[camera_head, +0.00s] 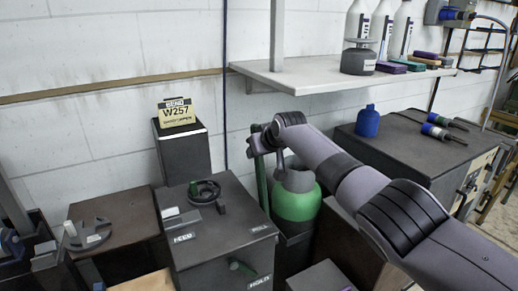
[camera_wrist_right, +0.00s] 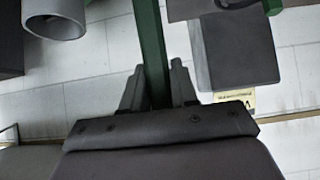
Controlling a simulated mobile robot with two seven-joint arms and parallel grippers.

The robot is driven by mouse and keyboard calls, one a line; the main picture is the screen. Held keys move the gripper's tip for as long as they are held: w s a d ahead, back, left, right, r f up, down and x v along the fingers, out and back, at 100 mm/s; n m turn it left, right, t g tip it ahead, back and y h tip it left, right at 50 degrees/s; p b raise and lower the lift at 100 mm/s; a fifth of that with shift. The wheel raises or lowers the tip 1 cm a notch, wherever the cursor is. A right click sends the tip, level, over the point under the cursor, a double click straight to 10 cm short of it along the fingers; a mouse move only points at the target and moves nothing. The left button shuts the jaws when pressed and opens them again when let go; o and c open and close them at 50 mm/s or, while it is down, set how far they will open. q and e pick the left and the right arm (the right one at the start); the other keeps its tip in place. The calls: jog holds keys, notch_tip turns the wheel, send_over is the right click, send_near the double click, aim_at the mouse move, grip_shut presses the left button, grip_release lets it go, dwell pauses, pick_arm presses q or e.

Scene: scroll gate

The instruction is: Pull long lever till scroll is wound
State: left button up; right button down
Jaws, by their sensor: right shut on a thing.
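A long green lever (camera_head: 262,182) stands upright beside the green-bodied canister (camera_head: 295,200) in the head view. My right gripper (camera_head: 257,138) is at the lever's upper end, and my arm reaches it from the right. In the right wrist view the lever (camera_wrist_right: 151,45) runs between the two fingers of my right gripper (camera_wrist_right: 157,82), which is shut on it. I cannot make out a scroll for certain. My left gripper is not in view.
A dark box (camera_head: 182,150) with a yellow W257 card (camera_head: 176,113) stands left of the lever. A black cabinet (camera_head: 225,240) with a ring on top is in front. A shelf (camera_head: 290,78) with bottles hangs above. A dark cabinet (camera_head: 400,140) stands right.

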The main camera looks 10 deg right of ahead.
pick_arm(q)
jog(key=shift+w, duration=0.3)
pick_arm(e)
jog(key=shift+w+a, duration=0.1)
jog(key=shift+w, duration=0.15)
jog(key=c, duration=1)
grip_release()
jog(key=shift+w, duration=0.1)
jog(key=shift+o, duration=0.2)
jog(key=shift+w+a+f, duration=0.1)
jog(key=shift+f, duration=0.05)
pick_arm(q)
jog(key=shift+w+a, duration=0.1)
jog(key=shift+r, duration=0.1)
